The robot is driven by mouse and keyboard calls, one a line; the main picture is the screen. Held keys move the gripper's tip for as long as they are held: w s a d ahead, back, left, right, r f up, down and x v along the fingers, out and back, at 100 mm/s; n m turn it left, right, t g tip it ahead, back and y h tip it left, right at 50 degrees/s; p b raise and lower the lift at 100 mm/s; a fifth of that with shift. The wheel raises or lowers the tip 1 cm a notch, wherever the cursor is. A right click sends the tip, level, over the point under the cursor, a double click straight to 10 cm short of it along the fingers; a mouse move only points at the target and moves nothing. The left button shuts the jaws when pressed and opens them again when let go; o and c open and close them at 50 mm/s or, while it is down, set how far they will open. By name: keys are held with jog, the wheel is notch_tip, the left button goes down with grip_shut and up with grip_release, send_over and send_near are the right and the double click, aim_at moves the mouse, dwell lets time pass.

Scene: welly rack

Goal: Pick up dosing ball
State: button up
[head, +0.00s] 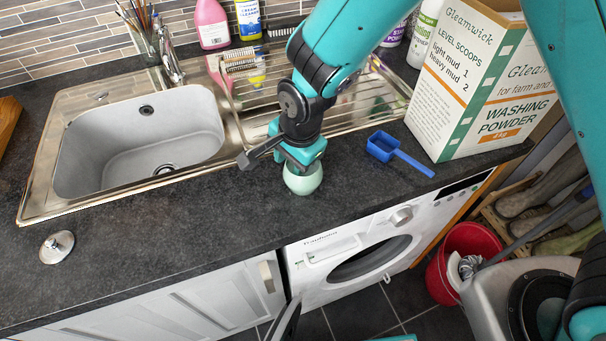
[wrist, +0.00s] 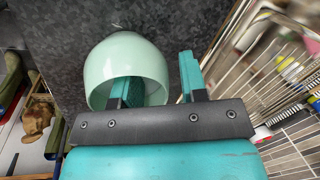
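The dosing ball (head: 303,181) is a pale green rounded cup standing on the dark worktop, in front of the draining board. My gripper (head: 301,160) is right above it and hides its top in the head view. In the wrist view the ball (wrist: 126,58) has its open mouth toward my gripper (wrist: 160,72). One finger reaches inside the mouth and the other is outside, to the right of the wall. The fingers are apart, with a gap between the outer finger and the wall.
A blue scoop (head: 383,148) lies right of the ball, near the washing powder box (head: 470,85). The sink (head: 140,140) is to the left, with a plug (head: 57,246) on the worktop. The worktop's front edge is close below the ball. Bottles stand behind.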

jog(key=shift+c, duration=0.4)
grip_shut()
